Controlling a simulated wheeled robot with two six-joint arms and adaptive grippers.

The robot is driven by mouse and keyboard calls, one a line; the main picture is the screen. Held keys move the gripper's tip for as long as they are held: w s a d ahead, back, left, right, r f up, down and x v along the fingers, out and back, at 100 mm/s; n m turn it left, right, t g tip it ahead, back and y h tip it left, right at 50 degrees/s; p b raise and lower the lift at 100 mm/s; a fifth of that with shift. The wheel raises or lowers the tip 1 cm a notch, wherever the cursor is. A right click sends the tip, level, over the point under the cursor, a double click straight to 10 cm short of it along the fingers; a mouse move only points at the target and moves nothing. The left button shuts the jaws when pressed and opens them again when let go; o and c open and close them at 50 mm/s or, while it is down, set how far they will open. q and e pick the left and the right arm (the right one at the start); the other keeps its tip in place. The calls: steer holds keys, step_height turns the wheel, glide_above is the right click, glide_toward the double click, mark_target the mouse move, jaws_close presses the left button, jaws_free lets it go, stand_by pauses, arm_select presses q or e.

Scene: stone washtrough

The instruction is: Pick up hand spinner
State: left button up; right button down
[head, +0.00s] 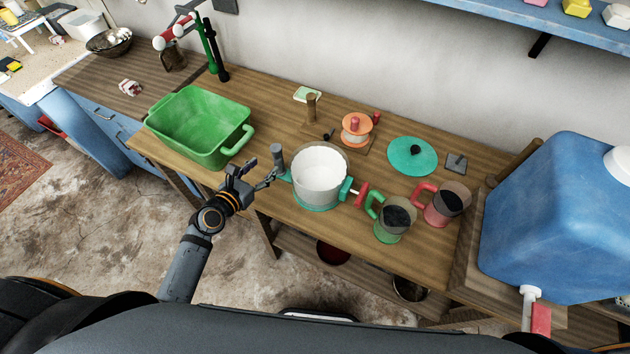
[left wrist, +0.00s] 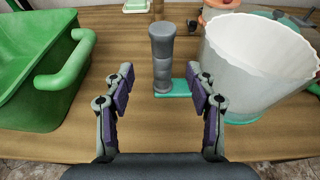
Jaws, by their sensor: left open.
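A white tub on a teal base (head: 318,177), which looks like the hand spinner, stands on the wooden bench. It fills the upper right of the left wrist view (left wrist: 255,62). A grey upright handle (head: 277,155) rises from a teal arm on its left side; a red handle (head: 361,194) sticks out on its right. My left gripper (head: 260,178) is open and empty beside the grey handle. In the left wrist view the handle (left wrist: 162,58) stands just beyond and between the open fingertips, with no contact visible. My right gripper is not in view.
A green basin (head: 204,126) stands left of my left gripper. A green-handled mug (head: 396,218) and a red-handled mug (head: 446,204) stand right of the tub. A teal lid (head: 412,156) lies behind them. A large blue container (head: 555,220) stands at the right.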

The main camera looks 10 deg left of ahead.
mark_target(274, 158)
arm_select(q)
steer(key=x, duration=0.8)
steer(key=shift+w+d, duration=0.15)
steer(key=shift+d, duration=0.15)
steer(key=shift+a+r, duration=0.1)
steer(key=shift+s, duration=0.2)
steer(key=shift+c, duration=1.2)
jaws_close()
